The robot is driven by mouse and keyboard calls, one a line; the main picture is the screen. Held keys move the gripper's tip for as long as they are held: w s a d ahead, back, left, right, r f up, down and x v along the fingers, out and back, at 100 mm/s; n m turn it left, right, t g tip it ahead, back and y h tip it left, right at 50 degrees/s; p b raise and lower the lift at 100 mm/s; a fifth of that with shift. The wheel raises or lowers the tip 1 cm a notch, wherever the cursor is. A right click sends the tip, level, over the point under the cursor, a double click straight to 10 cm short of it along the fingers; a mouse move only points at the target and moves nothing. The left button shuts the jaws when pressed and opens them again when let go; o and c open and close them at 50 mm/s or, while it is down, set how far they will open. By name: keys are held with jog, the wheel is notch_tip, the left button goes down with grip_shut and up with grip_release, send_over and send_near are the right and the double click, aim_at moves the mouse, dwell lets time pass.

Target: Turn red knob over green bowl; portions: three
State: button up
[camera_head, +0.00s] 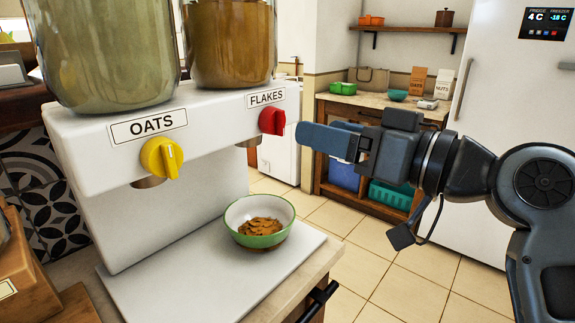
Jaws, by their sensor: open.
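The red knob (272,121) is on the right side of the white dispenser's front, below the FLAKES label (267,98). The green bowl (259,238), white inside with a green outside, stands upright on the dispenser's white base, below and slightly left of the red knob. Brown flakes (263,226) lie in the bowl. My gripper (310,139) comes in from the right with its fingertips just right of the red knob, and a small gap seems to show between them. It is open; one finger is largely hidden behind the other.
The yellow knob (161,158) sits left, below the OATS label (148,125). Two large jars, one of oats (105,50) and one of flakes (232,40), top the dispenser (85,160). A counter (370,100) and fridge (500,130) stand behind. The tiled floor is clear.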

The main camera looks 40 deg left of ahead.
aim_at(284, 123)
jog(key=a+n, duration=0.1)
jog(key=a, duration=0.3)
jog(key=a+n, duration=0.1)
jog(key=a, duration=0.2)
jog(key=shift+w+a+f+n, duration=0.1)
jog(key=shift+w+a+n, duration=0.1)
jog(key=shift+a+n, duration=0.15)
jog(key=c, duration=1.1)
jog(key=shift+o, duration=0.2)
jog(key=shift+m+p, duration=0.35)
jog(key=shift+m, duration=0.1)
